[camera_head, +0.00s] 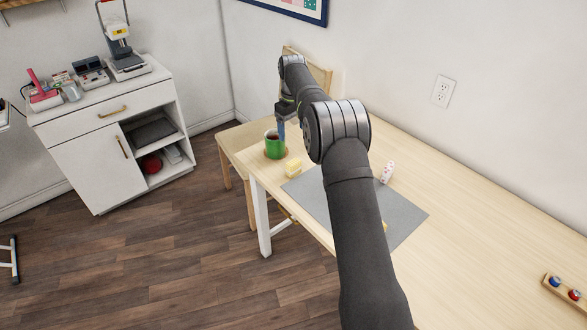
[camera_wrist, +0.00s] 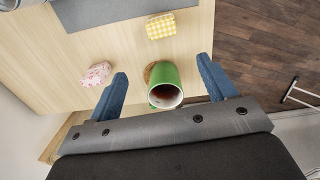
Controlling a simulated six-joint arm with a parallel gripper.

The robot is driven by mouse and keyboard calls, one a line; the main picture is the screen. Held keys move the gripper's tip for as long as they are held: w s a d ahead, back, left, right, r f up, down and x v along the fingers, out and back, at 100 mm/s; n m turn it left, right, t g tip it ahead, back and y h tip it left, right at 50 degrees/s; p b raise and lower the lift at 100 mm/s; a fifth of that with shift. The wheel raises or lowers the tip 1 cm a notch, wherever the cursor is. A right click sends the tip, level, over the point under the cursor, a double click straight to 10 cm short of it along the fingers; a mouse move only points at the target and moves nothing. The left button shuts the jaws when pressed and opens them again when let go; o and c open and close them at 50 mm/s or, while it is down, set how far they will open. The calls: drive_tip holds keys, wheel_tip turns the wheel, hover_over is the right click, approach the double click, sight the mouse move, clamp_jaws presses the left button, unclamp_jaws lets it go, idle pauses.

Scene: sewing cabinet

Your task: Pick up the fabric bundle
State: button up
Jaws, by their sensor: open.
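Two wrapped cloth-like bundles show in the wrist view: a yellow-and-white checked one (camera_wrist: 160,26) beyond the mug and a pink floral one (camera_wrist: 96,74) to the left. I cannot tell from the pictures which is the task's fabric bundle. The yellow one also shows in the head view (camera_head: 293,169), beside the mat's left corner. My gripper (camera_head: 280,130) is open above the table's left end, with blue fingers. A green mug (camera_wrist: 165,88) of dark liquid appears between the fingers in the wrist view; nothing is gripped.
The green mug (camera_head: 274,146) stands on a round coaster near the table's left end. A grey mat (camera_head: 408,213) lies mid-table, partly hidden by my arm. A white patterned item (camera_head: 387,172) lies by its back edge. A spool rack (camera_head: 565,288) sits at right.

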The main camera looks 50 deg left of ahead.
sight(293, 162)
wheel_tip(293, 162, down, 12)
drive_tip(key=shift+d+r, duration=0.1)
drive_tip(key=shift+r, duration=0.15)
drive_tip(key=shift+s+d+f, duration=0.1)
drive_tip(key=shift+d+f, duration=0.05)
drive_tip(key=shift+f, duration=0.75)
drive_tip(key=shift+s+d+f, duration=0.1)
drive_tip(key=shift+d+f, duration=0.05)
drive_tip(key=shift+f, duration=0.7)
drive_tip(key=shift+d+f, duration=0.15)
drive_tip(key=shift+f, duration=0.75)
drive_tip(key=c, duration=1)
